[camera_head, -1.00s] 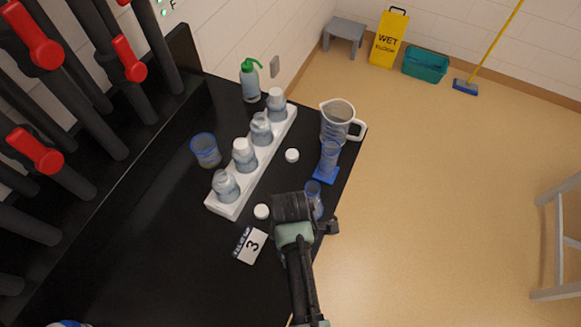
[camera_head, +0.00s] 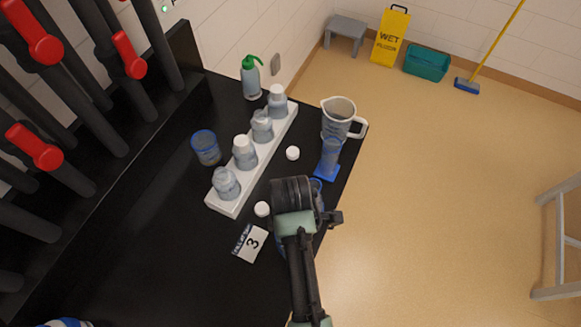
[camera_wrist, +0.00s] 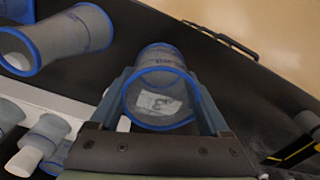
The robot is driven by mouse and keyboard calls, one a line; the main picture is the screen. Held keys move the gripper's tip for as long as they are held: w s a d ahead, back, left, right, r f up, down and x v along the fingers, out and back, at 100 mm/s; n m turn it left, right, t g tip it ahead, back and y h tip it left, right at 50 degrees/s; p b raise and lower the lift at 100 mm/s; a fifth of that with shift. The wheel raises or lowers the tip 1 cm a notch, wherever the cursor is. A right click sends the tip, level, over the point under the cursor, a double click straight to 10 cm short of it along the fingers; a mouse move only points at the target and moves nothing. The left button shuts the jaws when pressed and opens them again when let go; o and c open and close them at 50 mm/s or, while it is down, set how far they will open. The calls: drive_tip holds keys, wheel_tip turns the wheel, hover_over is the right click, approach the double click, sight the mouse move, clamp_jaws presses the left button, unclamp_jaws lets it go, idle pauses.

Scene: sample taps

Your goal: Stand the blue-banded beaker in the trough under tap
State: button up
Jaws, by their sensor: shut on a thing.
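My gripper (camera_wrist: 165,105) is shut on a clear blue-rimmed beaker (camera_wrist: 158,57), one finger on each side of it. I look into its round mouth in the wrist view, where a pale marked patch shows. In the head view the gripper (camera_head: 297,190) is low over the right part of the black bench and hides most of the beaker; only some blue rim (camera_head: 319,190) shows at its right. A second blue-rimmed beaker (camera_head: 205,147) stands left of the white rack. Neither a trough nor a spout can be made out clearly.
A blue-based cylinder (camera_head: 330,155) and a jug (camera_head: 338,118) stand beyond the gripper. A card marked 3 (camera_head: 250,243) lies left of it. Dark pipes with red levers (camera_head: 35,147) line the left.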

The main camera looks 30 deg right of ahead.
wheel_tip(320, 180, up, 6)
drive_tip(key=f, duration=0.1)
drive_tip(key=w+a+f+m+b, duration=0.1)
drive_tip(key=a+m, duration=0.2)
drive_tip(key=w+a+f+m+b, duration=0.1)
drive_tip(key=a+m+b, duration=0.1)
drive_tip(key=a+m, duration=0.1)
drive_tip(key=w+a+f+m+b, duration=0.1)
drive_tip(key=a+f+m+b, duration=0.1)
drive_tip(key=a+m, duration=0.1)
drive_tip(key=shift+a+f+m, duration=0.1)
drive_tip(key=shift+a+m, duration=0.2)
drive_tip(key=shift+m, duration=0.1)
drive_tip(key=shift+w+a+f+m, duration=0.15)
drive_tip(key=shift+a+f+m, duration=0.05)
drive_tip(key=shift+a+m, duration=0.5)
drive_tip(key=shift+d, duration=0.1)
